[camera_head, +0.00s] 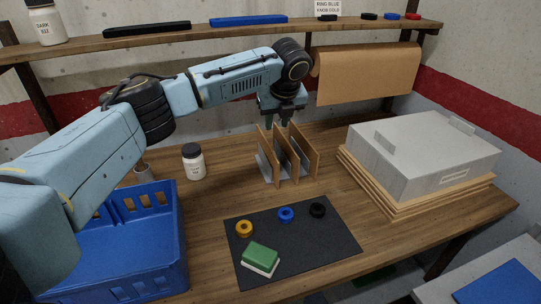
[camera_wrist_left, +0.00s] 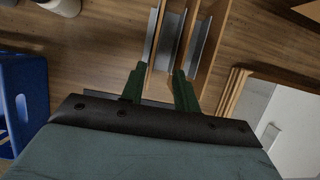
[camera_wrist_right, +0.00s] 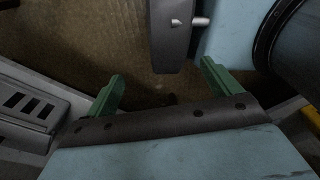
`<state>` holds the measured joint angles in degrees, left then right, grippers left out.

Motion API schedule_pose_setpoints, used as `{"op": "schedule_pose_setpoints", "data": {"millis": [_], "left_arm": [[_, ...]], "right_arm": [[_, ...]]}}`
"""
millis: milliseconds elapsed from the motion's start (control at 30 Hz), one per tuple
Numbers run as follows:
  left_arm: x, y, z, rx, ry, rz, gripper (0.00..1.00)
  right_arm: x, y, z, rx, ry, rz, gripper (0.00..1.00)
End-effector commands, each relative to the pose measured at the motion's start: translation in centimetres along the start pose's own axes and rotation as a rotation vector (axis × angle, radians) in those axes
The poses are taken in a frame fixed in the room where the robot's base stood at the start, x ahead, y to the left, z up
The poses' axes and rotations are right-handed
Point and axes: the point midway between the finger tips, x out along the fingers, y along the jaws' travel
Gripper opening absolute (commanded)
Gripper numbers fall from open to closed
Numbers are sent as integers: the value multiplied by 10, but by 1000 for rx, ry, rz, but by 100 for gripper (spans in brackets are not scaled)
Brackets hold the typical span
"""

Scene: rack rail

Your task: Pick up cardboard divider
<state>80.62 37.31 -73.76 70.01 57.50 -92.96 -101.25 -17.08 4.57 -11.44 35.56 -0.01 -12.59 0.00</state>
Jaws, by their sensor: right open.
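Several upright cardboard dividers (camera_head: 312,152) stand in a metal rack (camera_head: 265,168) at the back middle of the table. In the left wrist view the cardboard dividers (camera_wrist_left: 212,52) show from above as thin brown edges between grey metal plates. My left gripper (camera_head: 282,120) points down over the rack. Its green fingertips (camera_wrist_left: 160,84) are apart, with divider edges between and beside them; I cannot tell whether they touch. My right gripper (camera_wrist_right: 162,82) is open and empty in its own wrist view, away from the dividers. It is not in the head view.
A blue crate (camera_head: 120,277) and a white jar (camera_head: 194,163) stand left. A dark mat (camera_head: 300,252) holds coloured rings and a green-and-white block (camera_head: 260,258). A grey box (camera_head: 422,150) on cardboard sheets stands right. A shelf (camera_head: 215,33) runs above the back.

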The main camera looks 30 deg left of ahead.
Motion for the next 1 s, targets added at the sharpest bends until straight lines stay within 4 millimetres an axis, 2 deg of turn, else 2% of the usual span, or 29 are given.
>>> {"op": "schedule_pose_setpoints", "data": {"millis": [133, 400, 733, 1000], "left_arm": [[6, 5, 10, 5, -4, 8, 31], [57, 5, 10, 4, -5, 7, 31], [86, 6, 13, 4, -6, 5, 31], [122, 10, 18, 5, -5, 4, 31]], "right_arm": [[3, 0, 1, 0, 0, 0, 89], [10, -1, 2, 0, -2, -1, 89], [14, 5, 5, -5, -5, 6, 89], [22, 16, 9, -13, -11, 21, 89]]}}
